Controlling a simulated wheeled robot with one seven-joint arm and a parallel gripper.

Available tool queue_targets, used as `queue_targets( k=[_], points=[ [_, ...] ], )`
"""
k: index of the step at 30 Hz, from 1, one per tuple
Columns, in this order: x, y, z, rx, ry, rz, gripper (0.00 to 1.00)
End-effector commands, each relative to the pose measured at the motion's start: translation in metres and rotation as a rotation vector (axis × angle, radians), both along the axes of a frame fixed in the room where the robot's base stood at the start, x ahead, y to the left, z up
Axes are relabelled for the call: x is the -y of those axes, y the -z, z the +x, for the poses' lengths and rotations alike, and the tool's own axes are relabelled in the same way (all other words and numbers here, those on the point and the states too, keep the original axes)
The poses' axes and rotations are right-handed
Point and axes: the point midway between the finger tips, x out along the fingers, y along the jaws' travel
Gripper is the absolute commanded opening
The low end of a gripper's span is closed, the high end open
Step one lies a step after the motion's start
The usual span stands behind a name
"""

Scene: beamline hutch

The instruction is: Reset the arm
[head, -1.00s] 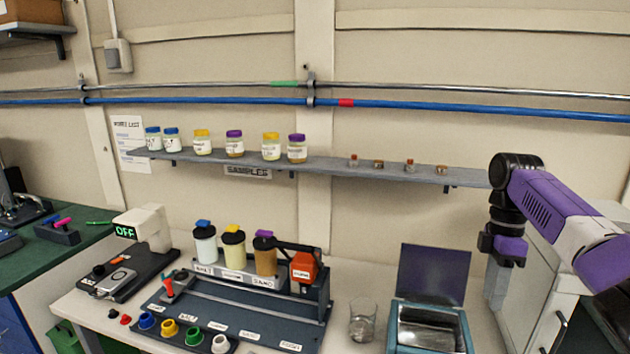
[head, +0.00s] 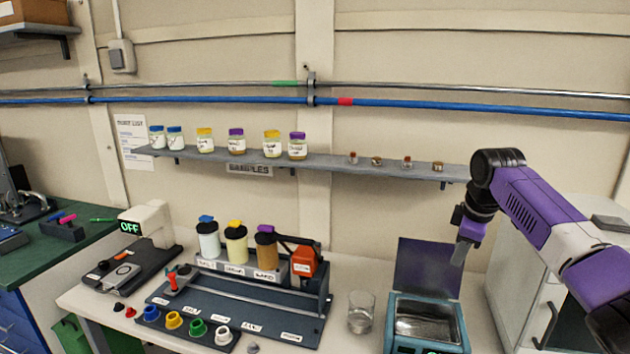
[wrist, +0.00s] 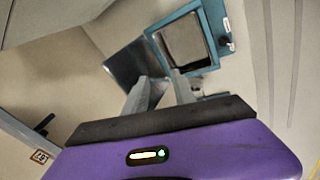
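My gripper (head: 461,254) hangs from the purple and white arm at the right of the head view, with its fingers pointing down. It is in the air near the raised dark lid (head: 428,266) of the teal open-topped box (head: 396,326). In the wrist view my gripper's two grey fingers (wrist: 162,77) stand apart with nothing between them. Beyond them the teal box (wrist: 207,25) shows, with its lid (wrist: 136,62) beside it. I cannot tell the distance from the fingertips to the lid.
A glass beaker (head: 361,313) stands left of the box. A dark rack (head: 262,300) with bottles and coloured cups is further left. A shelf (head: 330,163) with jars and small samples runs along the wall. A white cabinet (head: 525,290) stands at the right.

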Motion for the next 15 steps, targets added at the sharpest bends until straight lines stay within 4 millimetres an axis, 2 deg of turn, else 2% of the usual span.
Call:
queue_targets(
  k=[3,5,9,12,15],
  points=[
    [-0.029,0.016,0.024,0.129,0.019,0.041,0.32],
    [-0.045,0.025,0.034,0.191,0.03,0.069,0.32],
    [-0.091,0.05,0.049,0.342,0.058,0.169,0.32],
    [-0.128,0.07,0.051,0.451,0.086,0.27,0.32],
    [-0.16,0.088,0.045,0.549,0.124,0.377,0.32]
  ],
)
